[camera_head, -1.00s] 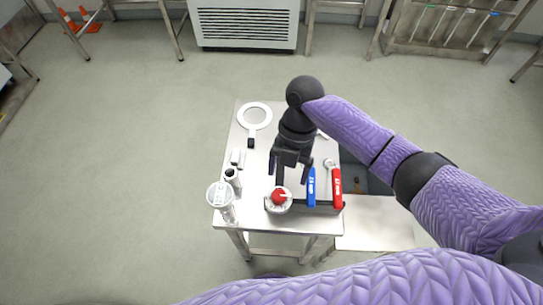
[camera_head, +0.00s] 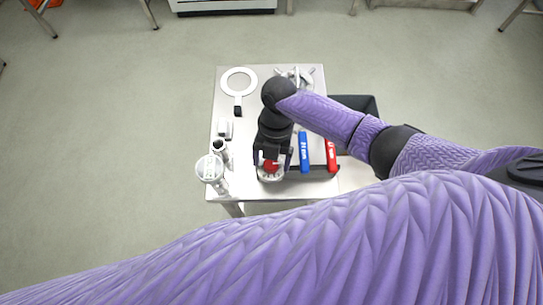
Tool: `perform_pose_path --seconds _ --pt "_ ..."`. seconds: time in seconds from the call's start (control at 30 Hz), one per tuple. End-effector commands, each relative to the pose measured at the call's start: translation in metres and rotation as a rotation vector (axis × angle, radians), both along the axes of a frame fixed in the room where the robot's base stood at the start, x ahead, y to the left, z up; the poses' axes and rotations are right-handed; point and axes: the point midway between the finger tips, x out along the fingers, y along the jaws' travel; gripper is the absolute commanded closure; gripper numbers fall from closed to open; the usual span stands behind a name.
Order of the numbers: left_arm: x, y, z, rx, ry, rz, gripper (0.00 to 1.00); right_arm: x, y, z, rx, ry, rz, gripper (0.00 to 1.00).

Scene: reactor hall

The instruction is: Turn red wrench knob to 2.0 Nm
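The red knob (camera_head: 270,166) sits on a round silver-white base near the front edge of the metal table (camera_head: 230,188). My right gripper (camera_head: 271,164) is over the knob, with its fingers on either side of it. The fingers look apart; whether they touch the knob cannot be seen. Any scale marks on the knob are too small to read. My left gripper is not in view.
A clear lidded jar (camera_head: 210,171) and a small metal cylinder (camera_head: 218,149) stand left of the knob. A small white block (camera_head: 225,128) lies behind them. Open floor is to the left.

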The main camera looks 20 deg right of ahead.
Motion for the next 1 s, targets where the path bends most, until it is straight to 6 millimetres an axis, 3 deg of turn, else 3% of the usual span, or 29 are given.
perform_pose_path --seconds 0.03,0.3,0.4,0.73,1.0 --pt "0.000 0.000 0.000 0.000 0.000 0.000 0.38 0.000 0.000 0.000 0.000 0.000 0.000 0.26" --pt "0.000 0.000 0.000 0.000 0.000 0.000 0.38 0.000 0.000 0.000 0.000 0.000 0.000 0.84" --pt "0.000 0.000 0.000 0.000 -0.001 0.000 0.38 0.000 0.000 0.000 0.000 0.000 0.000 1.00" --pt "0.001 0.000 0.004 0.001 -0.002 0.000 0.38 0.000 0.000 0.002 0.000 0.000 -0.047 1.00" --pt "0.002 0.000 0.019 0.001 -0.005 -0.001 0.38 -0.001 -0.001 0.003 0.000 0.002 -0.231 1.00"
